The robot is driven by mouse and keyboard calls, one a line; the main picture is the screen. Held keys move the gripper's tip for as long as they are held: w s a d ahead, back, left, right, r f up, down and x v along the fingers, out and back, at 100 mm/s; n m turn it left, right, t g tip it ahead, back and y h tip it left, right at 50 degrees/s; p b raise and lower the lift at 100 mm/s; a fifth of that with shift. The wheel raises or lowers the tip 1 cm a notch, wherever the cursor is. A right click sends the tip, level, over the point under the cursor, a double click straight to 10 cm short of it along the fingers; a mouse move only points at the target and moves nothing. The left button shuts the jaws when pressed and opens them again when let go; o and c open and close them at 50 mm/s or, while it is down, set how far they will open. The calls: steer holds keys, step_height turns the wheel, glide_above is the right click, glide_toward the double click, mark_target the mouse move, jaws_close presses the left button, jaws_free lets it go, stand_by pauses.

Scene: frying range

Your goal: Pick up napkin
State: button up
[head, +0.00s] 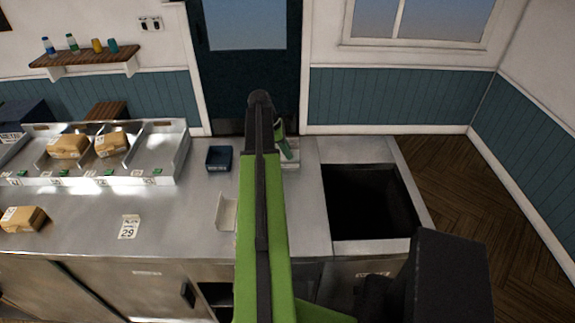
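I cannot pick out a napkin for certain. A small white, folded-looking piece (227,212) lies on the steel counter just left of my arm, partly hidden by it; I cannot tell whether it is the napkin or a small holder. My green and black arm reaches forward over the counter and hides a strip of it.
The steel counter (175,220) holds a dark blue square container (220,158), a card marked 29 (129,227) and a wrapped brown package (23,219). A divided tray (165,145) with two more packages stands back left. A dark open well (368,202) lies right.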

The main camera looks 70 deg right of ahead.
steer(key=shift+f, duration=0.15)
stand_by(0.4)
jaws_close()
